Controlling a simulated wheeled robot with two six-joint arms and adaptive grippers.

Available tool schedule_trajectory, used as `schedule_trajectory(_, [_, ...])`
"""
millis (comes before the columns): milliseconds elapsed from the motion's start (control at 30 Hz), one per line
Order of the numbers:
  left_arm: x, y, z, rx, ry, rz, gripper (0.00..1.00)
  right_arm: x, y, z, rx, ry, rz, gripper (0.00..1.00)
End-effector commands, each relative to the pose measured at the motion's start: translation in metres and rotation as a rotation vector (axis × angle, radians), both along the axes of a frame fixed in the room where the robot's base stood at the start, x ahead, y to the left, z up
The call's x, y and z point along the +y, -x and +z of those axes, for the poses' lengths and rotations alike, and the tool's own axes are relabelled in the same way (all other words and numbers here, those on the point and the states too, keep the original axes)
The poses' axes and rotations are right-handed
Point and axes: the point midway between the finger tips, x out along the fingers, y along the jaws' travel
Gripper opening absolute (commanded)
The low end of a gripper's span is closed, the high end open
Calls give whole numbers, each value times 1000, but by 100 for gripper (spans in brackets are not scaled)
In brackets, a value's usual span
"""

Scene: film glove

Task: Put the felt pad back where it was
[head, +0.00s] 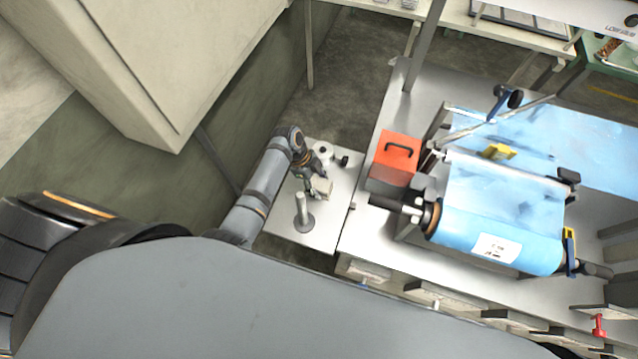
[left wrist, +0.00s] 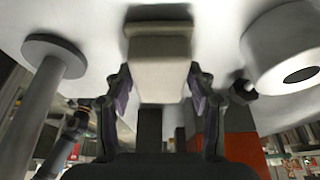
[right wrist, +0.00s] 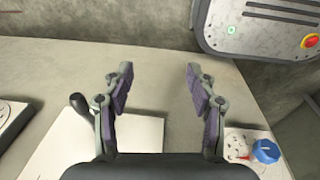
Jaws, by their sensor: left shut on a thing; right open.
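A small pale beige block, which I take to be the felt pad (head: 322,186), is at the small side table in the head view. In the left wrist view the pad (left wrist: 158,72) sits between the fingers, with a wider, darker strip at its far end. My left gripper (head: 313,181) is shut on it. The strip is close to the pale table top; I cannot tell whether it touches. My right gripper (right wrist: 155,82) is open and empty in the right wrist view, above a pale surface; it is not seen in the head view.
The small side table (head: 335,220) also holds an upright grey post on a round base (head: 303,214), a white roll (head: 323,149) and a small black item (head: 343,160). A larger bench to the right carries a red box (head: 394,160) and a blue film roll (head: 500,235).

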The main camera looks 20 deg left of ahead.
Motion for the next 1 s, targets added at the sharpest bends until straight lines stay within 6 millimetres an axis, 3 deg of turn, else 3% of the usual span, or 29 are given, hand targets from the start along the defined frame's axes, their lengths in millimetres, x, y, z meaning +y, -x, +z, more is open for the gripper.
schedule_trajectory(100, [0, 0, -4, 0, 0, 0, 26, 0, -1, -2, -2, 0, 0, 58])
schedule_trajectory(133, [0, 0, -4, 0, 0, 0, 57, 0, 0, -2, 1, 0, 0, 58])
schedule_trajectory(300, [0, 0, -3, 0, 0, 0, 79, 3, 15, -3, 23, -4, -2, 58])
schedule_trajectory(700, [3, -1, 6, -1, -1, 1, 79, 3, 17, -1, 26, -4, -2, 58])
schedule_trajectory(1000, [30, -2, 69, -3, -3, 0, 79, 3, 13, -4, 19, -4, -2, 58])
